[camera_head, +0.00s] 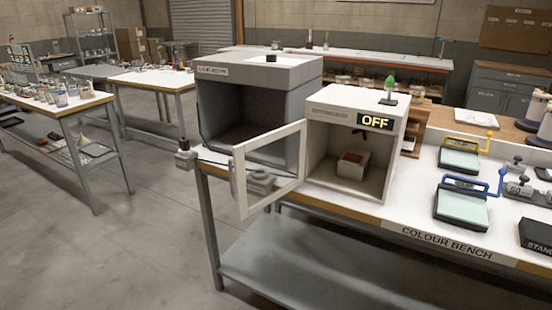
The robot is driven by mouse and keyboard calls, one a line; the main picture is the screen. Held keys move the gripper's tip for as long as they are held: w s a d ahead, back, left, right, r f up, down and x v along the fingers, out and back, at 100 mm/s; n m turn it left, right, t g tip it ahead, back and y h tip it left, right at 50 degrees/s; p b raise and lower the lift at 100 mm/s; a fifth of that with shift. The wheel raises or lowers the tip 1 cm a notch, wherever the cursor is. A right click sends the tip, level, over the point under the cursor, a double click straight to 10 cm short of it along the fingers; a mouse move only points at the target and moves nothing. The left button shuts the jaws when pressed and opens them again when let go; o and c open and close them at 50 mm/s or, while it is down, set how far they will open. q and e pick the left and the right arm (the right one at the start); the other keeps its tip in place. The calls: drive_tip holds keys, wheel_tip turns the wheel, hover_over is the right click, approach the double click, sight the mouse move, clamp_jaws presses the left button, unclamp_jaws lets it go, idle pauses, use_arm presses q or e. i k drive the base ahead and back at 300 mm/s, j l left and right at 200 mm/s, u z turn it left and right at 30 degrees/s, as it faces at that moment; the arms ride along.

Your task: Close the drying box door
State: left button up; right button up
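The drying box (372,101) is a white cabinet standing on the colour bench, with an "OFF" sign (375,122) on its upper front. Its door (240,185) has a white frame around a clear pane. The door stands open, swung out to the left from the box's left front edge, and overhangs the bench front. Inside the box, a small white block with a reddish-brown top (354,160) sits on the floor. The box front is uncovered. Neither of my grippers shows in the head view.
A larger grey open-fronted cabinet (258,72) stands just left of the box, partly behind the door. Small grey fittings (185,153) sit at the bench's left end. Blue-handled (460,208) and yellow-handled (459,160) devices stand to the right. Floor left of the bench is clear.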

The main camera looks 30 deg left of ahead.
sight(239, 151)
drive_tip(key=i+j+z, duration=0.2)
drive_tip(key=j, duration=0.65)
drive_tip(key=i+j+z, duration=0.25)
drive_tip(key=j, duration=0.6)
drive_tip(key=i+j+z, duration=0.2)
drive_tip(key=j, duration=0.65)
drive_tip(key=k+j+z, duration=0.2)
drive_tip(key=j, duration=0.7)
drive_tip(key=i, duration=0.1)
